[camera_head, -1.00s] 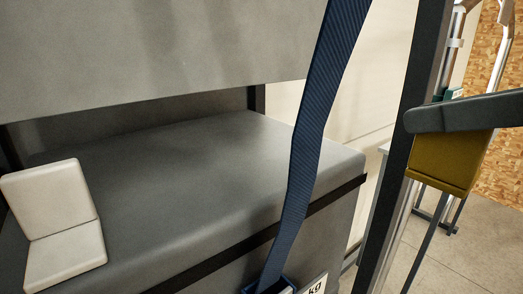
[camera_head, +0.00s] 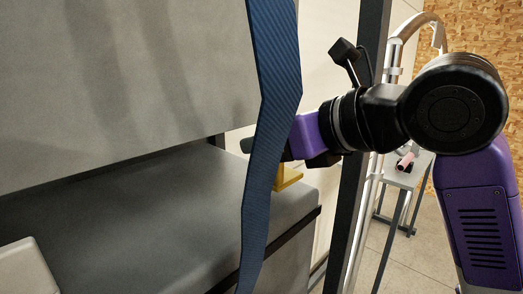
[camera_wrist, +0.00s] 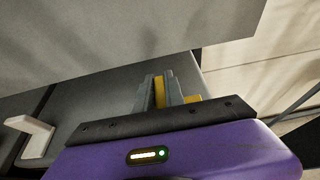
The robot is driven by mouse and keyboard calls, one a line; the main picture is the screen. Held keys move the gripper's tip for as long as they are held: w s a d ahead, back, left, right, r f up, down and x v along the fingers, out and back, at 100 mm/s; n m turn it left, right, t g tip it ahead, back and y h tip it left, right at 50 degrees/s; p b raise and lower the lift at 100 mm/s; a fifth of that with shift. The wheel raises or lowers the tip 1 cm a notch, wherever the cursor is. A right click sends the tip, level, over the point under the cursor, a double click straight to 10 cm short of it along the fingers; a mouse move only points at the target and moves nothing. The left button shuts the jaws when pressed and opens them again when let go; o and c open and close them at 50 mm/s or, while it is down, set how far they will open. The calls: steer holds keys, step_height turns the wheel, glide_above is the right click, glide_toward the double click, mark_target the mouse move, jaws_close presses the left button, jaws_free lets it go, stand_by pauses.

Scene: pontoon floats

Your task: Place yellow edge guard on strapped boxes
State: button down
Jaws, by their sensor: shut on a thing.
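The yellow edge guard (camera_head: 288,178) shows partly behind the blue strap (camera_head: 270,95), by the right end of the lower grey box (camera_head: 150,215). My gripper (camera_head: 280,150) is shut on it; the strap hides part of the fingers. In the wrist view the grey fingers (camera_wrist: 160,90) hold the yellow edge guard (camera_wrist: 158,92), with more yellow to their right. They are over the box top; I cannot tell whether the guard touches the box. A white edge guard (camera_head: 25,272) sits on the box edge at left, also in the wrist view (camera_wrist: 35,137).
The upper grey box (camera_head: 120,90) overhangs the lower one with a low gap between. A dark upright post (camera_head: 358,150) stands close right of my gripper. A small grey table (camera_head: 405,178) with a pink object stands behind.

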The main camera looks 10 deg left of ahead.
steer(key=shift+f+p, duration=0.3)
steer(key=shift+f, duration=0.9)
steer(key=shift+f, duration=0.1)
steer(key=c, duration=1.4)
jaws_free()
steer(key=shift+r, duration=0.2)
steer(key=b+v, duration=0.2)
steer(key=v, duration=1)
steer(key=shift+b, duration=0.4)
steer(key=shift+f, duration=0.15)
